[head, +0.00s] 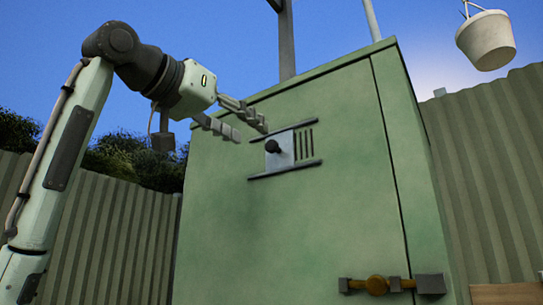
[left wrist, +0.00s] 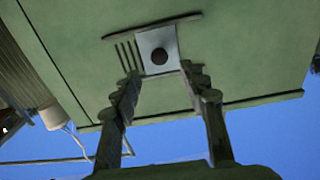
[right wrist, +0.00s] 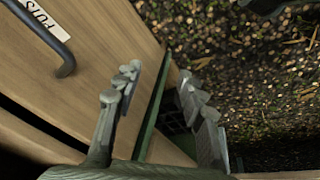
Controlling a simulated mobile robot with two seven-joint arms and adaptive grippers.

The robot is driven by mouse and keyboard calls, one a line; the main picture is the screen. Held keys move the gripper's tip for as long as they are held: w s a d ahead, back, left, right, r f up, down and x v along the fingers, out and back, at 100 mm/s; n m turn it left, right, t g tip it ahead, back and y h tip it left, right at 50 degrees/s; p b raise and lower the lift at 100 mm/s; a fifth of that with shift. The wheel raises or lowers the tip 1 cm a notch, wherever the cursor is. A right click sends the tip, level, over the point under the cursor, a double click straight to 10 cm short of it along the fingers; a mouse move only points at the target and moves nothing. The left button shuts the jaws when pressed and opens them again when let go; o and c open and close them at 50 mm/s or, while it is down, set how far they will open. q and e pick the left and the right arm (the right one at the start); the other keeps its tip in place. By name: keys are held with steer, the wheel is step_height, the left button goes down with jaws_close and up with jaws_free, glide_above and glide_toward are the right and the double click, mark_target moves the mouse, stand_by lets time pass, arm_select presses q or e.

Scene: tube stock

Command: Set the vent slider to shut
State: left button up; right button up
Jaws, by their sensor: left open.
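The vent slider is a pale plate (head: 280,155) with a dark round knob (head: 272,146), set between two dark rails on the green cabinet door. Several open slots (head: 306,142) show to the right of the plate. In the left wrist view the picture is turned: the knob (left wrist: 160,56) is at top centre and the slots (left wrist: 127,57) are to its left. My left gripper (head: 250,131) is open and empty, up and left of the knob, apart from it. In the left wrist view its fingers (left wrist: 162,76) spread either side below the plate. My right gripper (right wrist: 159,78) is open, away from the vent.
The green cabinet (head: 230,230) has a brass-and-dark latch (head: 376,285) at lower right. A white bucket (head: 487,40) hangs at top right. Corrugated fence (head: 490,170) stands on both sides. Below my right gripper are a wooden front labelled POTS (right wrist: 90,50) and littered ground (right wrist: 250,60).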

mark_target(269, 144)
arm_select(q)
steer(key=p+x, duration=0.1)
steer(key=x, duration=0.4)
steer(key=shift+w+d+r, duration=0.1)
steer(key=shift+w+d, duration=0.2)
steer(key=shift+d, duration=0.05)
steer(key=shift+w+d+p, duration=0.35)
steer(key=shift+w, duration=0.25)
arm_select(e)
steer(key=s+f+g, duration=0.1)
steer(key=s+f, duration=0.3)
steer(key=f, duration=0.2)
steer(key=shift+s+d+f, duration=0.3)
arm_select(q)
steer(key=shift+c, duration=0.6)
jaws_close()
